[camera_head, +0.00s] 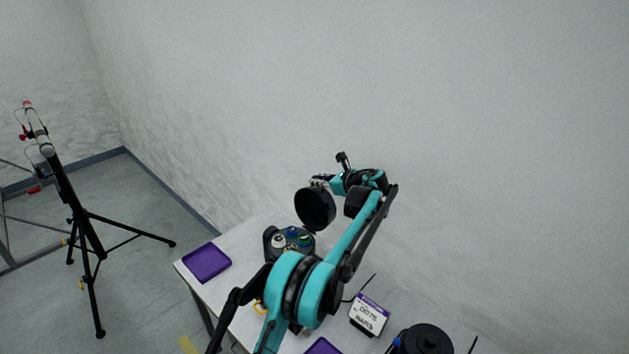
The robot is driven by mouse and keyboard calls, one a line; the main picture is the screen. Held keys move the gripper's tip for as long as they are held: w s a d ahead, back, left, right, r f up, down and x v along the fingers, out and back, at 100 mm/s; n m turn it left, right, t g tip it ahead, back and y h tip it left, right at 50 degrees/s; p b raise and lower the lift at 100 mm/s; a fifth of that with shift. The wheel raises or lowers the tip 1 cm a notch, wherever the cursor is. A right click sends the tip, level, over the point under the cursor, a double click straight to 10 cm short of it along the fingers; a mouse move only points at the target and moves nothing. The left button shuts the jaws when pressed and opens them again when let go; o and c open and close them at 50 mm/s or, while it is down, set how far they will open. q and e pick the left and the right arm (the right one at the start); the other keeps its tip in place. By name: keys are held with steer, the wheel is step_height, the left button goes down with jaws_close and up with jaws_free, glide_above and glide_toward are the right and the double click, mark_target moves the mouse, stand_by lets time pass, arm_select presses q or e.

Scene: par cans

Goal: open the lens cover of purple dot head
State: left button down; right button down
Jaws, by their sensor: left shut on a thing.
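A black lamp head (270,243) stands on the table with several coloured lenses showing, white, blue and green. Its round black lens cover (315,208) is swung up and stands tilted above the lenses at the head's right side. My left gripper (321,181) is at the cover's upper rim and is shut on it. My teal left arm crosses in front of the table and hides part of the head's lower side. I cannot make out a purple dot on this head. My right gripper is not in view.
A purple tray (207,262) lies at the table's left edge, and another purple piece (323,347) at the bottom. A lettered sign (369,315) and a second black head (426,340) stand at right. A black tripod (89,230) stands on the floor at left.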

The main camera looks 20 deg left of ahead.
arm_select(q)
steer(key=shift+w+d+f, duration=0.1)
steer(key=shift+w+d, duration=0.05)
steer(key=shift+w, duration=0.2)
steer(key=c, duration=1.7)
jaws_free()
steer(key=shift+o, duration=0.3)
steer(key=shift+w, duration=0.1)
steer(key=v, duration=1.2)
